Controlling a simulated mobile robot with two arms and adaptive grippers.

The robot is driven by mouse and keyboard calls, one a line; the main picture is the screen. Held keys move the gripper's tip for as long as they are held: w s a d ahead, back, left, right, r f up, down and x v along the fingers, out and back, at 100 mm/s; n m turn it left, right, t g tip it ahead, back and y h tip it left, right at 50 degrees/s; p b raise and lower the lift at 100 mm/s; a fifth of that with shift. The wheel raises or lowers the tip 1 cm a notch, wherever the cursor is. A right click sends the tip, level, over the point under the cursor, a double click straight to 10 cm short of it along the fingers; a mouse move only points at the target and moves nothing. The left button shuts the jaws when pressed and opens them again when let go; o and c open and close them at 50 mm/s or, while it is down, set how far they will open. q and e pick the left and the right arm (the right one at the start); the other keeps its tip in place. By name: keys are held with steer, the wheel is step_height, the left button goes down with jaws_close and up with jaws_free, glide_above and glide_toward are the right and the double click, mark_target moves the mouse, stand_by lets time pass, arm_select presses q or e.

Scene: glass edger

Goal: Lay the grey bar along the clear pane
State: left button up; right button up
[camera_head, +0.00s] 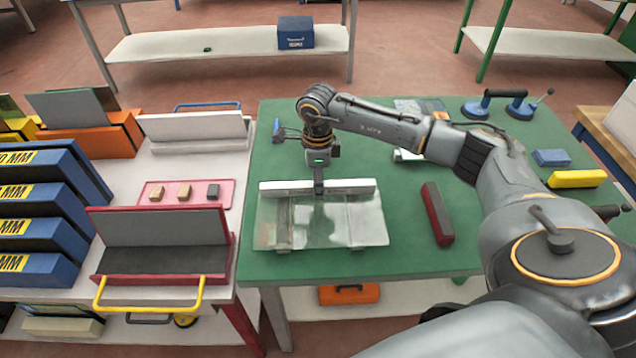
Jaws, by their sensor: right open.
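The clear pane (345,222) lies flat on the green table, with reflections across it. A long pale grey bar (350,187) lies along the pane's far edge, roughly parallel to it. Whether it rests on the pane or just behind it is hard to tell. My right gripper (319,189) points down at the middle of the bar, its fingers open at the bar; the fingers hide a little of it. My left gripper is not in view.
A dark red bar (437,213) lies right of the pane. A blue block (551,157), a yellow block (577,179) and a blue-cupped suction lifter (497,104) sit farther right. A pink tray (226,197) with small blocks is on the left bench. Green tabletop (268,135) shows bare behind the bar.

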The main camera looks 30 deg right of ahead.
step_height(320, 180, up, 11)
steer(key=shift+r, duration=0.2)
stand_by(0.7)
